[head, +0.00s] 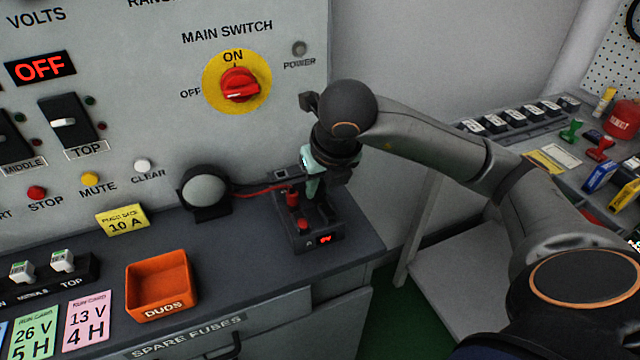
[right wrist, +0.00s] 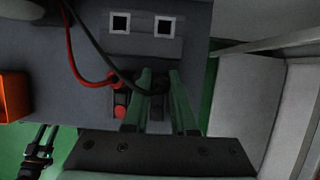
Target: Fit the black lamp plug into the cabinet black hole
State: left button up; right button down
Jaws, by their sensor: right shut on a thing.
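My right gripper (head: 314,186) points down over a small dark socket box (head: 318,240) at the cabinet's right end. In the right wrist view its green fingers (right wrist: 162,98) are closed around the black plug (right wrist: 159,84), whose black cable runs up to the left. The plug is over or at the box's black-hole side; whether it is seated is hidden by the fingers. A red plug (head: 292,198) stands on the box left of the gripper, with a red cable leading to the round lamp (head: 204,190). A dark two-pronged end, apparently my left gripper (right wrist: 46,136), shows in the wrist view's lower left.
An orange DUDS bin (head: 160,285) and a yellow 10 A card (head: 122,219) are on the cabinet top. The panel with the red main switch (head: 239,84) rises behind. A side bench (head: 560,135) with small items stands right.

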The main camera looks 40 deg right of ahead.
jog(key=shift+f+b, duration=0.3)
jog(key=shift+b, duration=0.05)
dwell(0.3)
jog(key=shift+c, duration=1.2)
grip_release()
jog(key=shift+r+p, duration=2)
jog(key=shift+r, duration=0.8)
